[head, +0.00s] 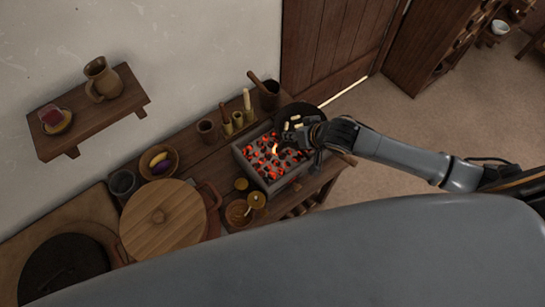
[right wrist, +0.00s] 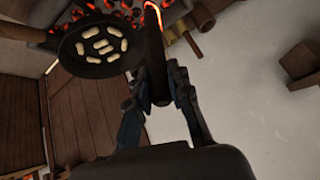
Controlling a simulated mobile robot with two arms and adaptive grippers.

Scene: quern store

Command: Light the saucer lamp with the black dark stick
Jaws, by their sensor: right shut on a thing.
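My right gripper (head: 312,137) is over the brazier (head: 246,166) of glowing coals. It is shut on a dark stick, which shows clearly between its fingers in the right wrist view (right wrist: 156,62). The stick's far end glows orange, with a small flame (head: 276,149) above the coals in the head view. My left gripper is not in view.
A black pan (right wrist: 98,67) with several pale oblong pieces lies beside the brazier, close to the gripper. Cups and upright sticks stand behind the brazier. A round wooden lid (head: 165,232) and a bowl (head: 159,162) are to the left. A wall shelf (head: 100,118) holds a jug.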

